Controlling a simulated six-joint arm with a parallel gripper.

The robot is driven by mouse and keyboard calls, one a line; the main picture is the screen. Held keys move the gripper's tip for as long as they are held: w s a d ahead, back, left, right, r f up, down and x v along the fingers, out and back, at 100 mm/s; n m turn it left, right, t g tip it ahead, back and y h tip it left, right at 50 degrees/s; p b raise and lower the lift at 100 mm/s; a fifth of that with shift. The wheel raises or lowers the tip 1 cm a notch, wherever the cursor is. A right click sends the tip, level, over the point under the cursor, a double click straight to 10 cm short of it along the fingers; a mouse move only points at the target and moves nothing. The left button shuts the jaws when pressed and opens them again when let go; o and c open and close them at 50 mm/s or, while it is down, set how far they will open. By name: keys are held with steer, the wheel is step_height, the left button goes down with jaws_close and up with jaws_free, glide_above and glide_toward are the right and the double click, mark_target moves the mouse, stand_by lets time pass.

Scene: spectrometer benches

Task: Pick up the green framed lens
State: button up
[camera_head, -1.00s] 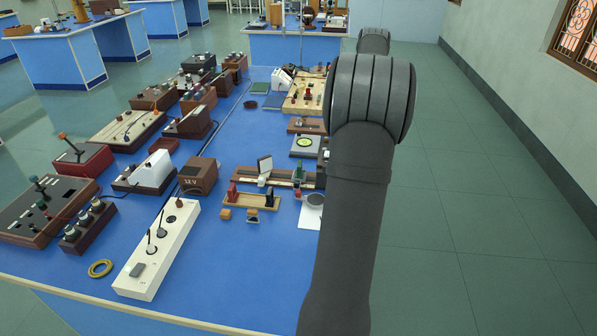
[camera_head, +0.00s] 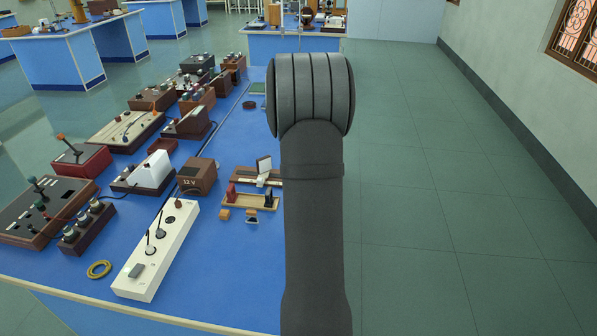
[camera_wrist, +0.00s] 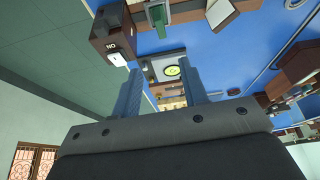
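In the wrist view, a green framed piece (camera_wrist: 185,12), which looks like the green framed lens, is near the top edge and partly cut off by it. My gripper (camera_wrist: 162,74) is open, with its two fingers apart and no object visibly held between them. The green piece lies beyond the fingertips in the picture and is apart from them. In the head view, my arm hides the lens and the gripper.
A brown box (camera_wrist: 112,40) is left of the fingers. In the head view, a tilted white-framed plate (camera_head: 263,165) stands on a brown rail, near a white switch strip (camera_head: 160,250). The front right of the bench is clear.

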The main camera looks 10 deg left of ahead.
steer(key=x, duration=1.2)
steer(key=shift+a+f, duration=0.2)
steer(key=shift+a, duration=0.15)
steer(key=shift+d+x, duration=0.15)
steer(key=shift+x, duration=1.2)
steer(key=shift+d+x, duration=0.2)
steer(key=shift+x, duration=1.1)
steer(key=shift+s+f, duration=0.1)
steer(key=shift+s, duration=0.05)
steer(key=shift+c, duration=0.2)
jaws_close()
